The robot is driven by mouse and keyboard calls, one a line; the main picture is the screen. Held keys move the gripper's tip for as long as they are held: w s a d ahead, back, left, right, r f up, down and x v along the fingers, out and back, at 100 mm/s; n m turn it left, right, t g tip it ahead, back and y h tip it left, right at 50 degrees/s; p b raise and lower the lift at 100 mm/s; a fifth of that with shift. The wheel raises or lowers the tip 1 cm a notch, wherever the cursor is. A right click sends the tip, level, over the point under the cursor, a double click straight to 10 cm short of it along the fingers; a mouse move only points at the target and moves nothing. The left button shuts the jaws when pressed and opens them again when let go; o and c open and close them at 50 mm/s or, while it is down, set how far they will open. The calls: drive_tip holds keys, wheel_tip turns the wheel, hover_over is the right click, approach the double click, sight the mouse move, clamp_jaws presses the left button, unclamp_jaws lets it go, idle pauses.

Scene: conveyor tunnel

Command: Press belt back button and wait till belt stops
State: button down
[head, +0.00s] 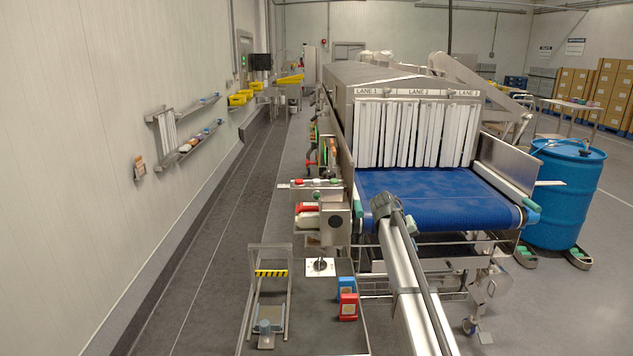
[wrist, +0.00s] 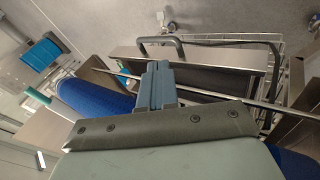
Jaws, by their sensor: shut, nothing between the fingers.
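The blue conveyor belt (head: 430,195) runs out of the tunnel (head: 400,90) past white strip curtains. It is bare in front of the curtains. A metal control box (head: 335,222) stands at the belt's near left side, with small red, green and white buttons (head: 318,182) on top. I cannot tell which is the belt back button. My gripper (wrist: 155,75) is shut and empty in the wrist view, over the metal belt frame. The blue belt (wrist: 95,97) shows left of it. No button shows in the wrist view. The fingertips cannot be made out in the head view.
A blue barrel (head: 565,190) stands right of the belt. Shelves (head: 185,140) hang on the left wall.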

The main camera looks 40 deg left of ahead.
drive_tip(key=s+a+r+t, duration=0.1)
drive_tip(key=a+r, duration=0.5)
drive_tip(key=r, duration=0.2)
drive_tip(key=s+a+r+t, duration=0.1)
drive_tip(key=s+a+r, duration=0.1)
drive_tip(key=a+r, duration=0.5)
wheel_tip(320, 180, up, 16)
drive_tip(key=t+y, duration=0.1)
drive_tip(key=y, duration=0.2)
hover_over(314, 181)
drive_tip(key=shift+w+a+n, duration=0.1)
drive_tip(key=shift+a+n, duration=0.1)
drive_tip(key=shift+n, duration=0.2)
drive_tip(key=shift+f, duration=0.15)
drive_tip(key=shift+f, duration=4.3)
drive_tip(key=shift+f, duration=0.1)
drive_tip(key=shift+f, duration=0.3)
